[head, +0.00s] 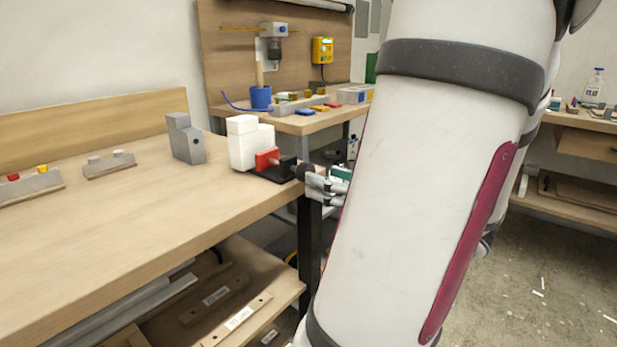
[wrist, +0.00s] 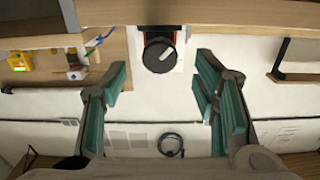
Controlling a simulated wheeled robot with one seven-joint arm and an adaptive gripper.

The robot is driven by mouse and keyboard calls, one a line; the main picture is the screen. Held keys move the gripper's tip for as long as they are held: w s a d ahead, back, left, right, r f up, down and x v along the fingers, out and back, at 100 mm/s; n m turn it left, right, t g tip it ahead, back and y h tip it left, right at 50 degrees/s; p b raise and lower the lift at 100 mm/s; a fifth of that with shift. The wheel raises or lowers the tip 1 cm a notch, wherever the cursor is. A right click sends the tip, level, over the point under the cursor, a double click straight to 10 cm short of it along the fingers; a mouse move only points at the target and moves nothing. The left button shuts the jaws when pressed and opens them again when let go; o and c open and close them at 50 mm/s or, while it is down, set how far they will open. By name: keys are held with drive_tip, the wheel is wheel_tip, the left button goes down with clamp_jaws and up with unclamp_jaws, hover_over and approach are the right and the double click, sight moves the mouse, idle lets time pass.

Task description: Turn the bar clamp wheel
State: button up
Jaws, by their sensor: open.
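The bar clamp stands at the right end of the wooden bench, with a red block (head: 267,159), a black base (head: 274,172) and a dark round wheel (head: 304,171) facing right. In the wrist view the wheel (wrist: 159,55) is a black disc with a pale pointer mark, near the top centre. My gripper (head: 326,187) is just right of the wheel in the head view, partly hidden by my arm. In the wrist view my gripper (wrist: 161,73) is open, its green-padded fingers apart on either side of the wheel. No contact with the wheel shows.
A white block-shaped object (head: 250,146) stands directly behind the clamp. A grey block (head: 186,140) and small grey fixtures (head: 109,163) sit further left on the bench (head: 120,220). A second table (head: 300,122) with a blue cup (head: 260,97) is behind. The front of the bench is clear.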

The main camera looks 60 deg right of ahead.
sight(301, 171)
drive_tip(key=shift+b+x, duration=0.4)
drive_tip(key=shift+x, duration=2.3)
drive_tip(key=c, duration=1.2)
